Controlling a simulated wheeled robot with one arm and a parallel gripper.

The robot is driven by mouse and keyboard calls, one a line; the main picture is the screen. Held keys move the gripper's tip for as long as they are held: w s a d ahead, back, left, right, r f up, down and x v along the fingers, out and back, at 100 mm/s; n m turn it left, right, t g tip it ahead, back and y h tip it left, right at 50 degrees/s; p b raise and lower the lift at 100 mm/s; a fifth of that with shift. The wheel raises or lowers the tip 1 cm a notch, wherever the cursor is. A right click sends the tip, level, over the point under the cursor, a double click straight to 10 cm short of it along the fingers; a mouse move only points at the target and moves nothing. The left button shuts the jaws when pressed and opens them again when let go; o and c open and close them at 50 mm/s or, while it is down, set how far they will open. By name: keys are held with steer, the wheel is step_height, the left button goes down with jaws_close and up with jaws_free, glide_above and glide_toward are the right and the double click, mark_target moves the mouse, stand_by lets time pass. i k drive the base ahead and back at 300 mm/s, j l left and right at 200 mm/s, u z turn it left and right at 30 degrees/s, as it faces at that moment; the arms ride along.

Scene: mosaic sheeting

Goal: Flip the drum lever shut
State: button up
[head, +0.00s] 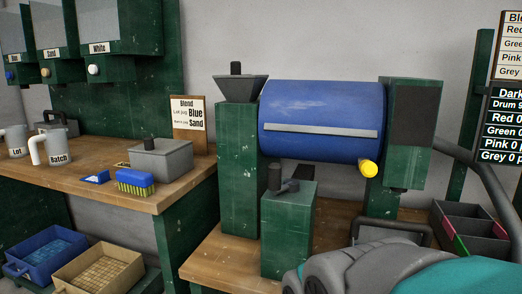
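A blue drum (315,108) lies on its side between green supports, with a pale grey bar across its front. A short yellow-ended handle (369,168) sticks out at the drum's lower right. A dark lever with an upright knob (276,178) sits on top of a lower green box (288,232) in front of the drum. I cannot tell for sure which of the two is the drum lever. Grey and teal parts of my own arm show at the lower right. My gripper's fingers are not visible, and nothing is seen touching either handle.
A wooden bench (130,182) at left holds a jug marked Batch (58,147), a brush (135,181) and a grey lidded box (161,160). A grey hopper (240,88) tops the left support. A divided bin (470,228) stands at right.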

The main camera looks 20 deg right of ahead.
mark_target(369, 169)
steer(key=l+z, duration=0.15)
steer(key=l, duration=0.9)
steer(key=k+u, duration=0.6)
steer(key=u, duration=0.15)
